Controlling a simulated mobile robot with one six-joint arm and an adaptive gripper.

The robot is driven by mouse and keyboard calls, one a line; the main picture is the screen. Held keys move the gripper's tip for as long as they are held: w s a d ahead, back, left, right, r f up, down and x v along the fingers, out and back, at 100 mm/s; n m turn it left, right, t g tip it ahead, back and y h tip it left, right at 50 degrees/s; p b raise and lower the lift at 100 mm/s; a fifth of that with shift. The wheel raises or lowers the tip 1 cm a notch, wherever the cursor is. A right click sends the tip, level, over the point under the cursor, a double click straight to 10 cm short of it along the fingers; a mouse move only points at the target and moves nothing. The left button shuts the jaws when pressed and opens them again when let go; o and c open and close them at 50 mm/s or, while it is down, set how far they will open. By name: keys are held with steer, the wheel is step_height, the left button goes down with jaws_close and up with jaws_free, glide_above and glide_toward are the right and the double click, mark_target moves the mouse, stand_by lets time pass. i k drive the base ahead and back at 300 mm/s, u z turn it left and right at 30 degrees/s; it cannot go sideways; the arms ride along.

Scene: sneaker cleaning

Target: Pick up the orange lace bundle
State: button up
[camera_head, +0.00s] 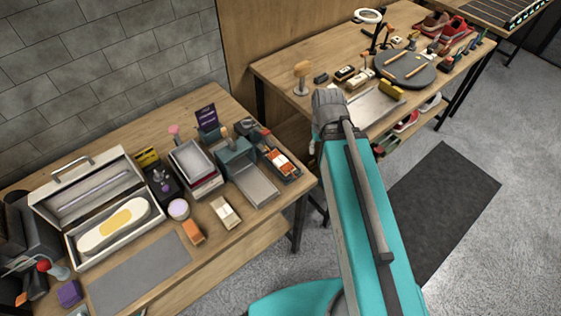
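Small orange bundles (286,168) lie with pale pieces in a narrow dark tray (295,179) at the right end of the near workbench. They look like the lace bundles, but they are too small to tell apart. A separate orange block (193,231) lies near the bench's front edge; I cannot tell whether it is lace. My teal arm rises through the right centre of the view, apart from these things. My gripper is not visible.
The near bench holds an open pale case (110,250), a grey mat (140,275), a metal bin (193,160) and a grey-green box with a tray (236,160). A second bench behind my arm carries a round dark mat (405,68) and shoes. Dark floor matting (445,205) lies right.

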mark_target(278, 160)
steer(key=u, duration=0.6)
steer(key=k, duration=1.15)
steer(key=z, duration=0.7)
steer(key=i, duration=0.5)
steer(key=u, duration=0.05)
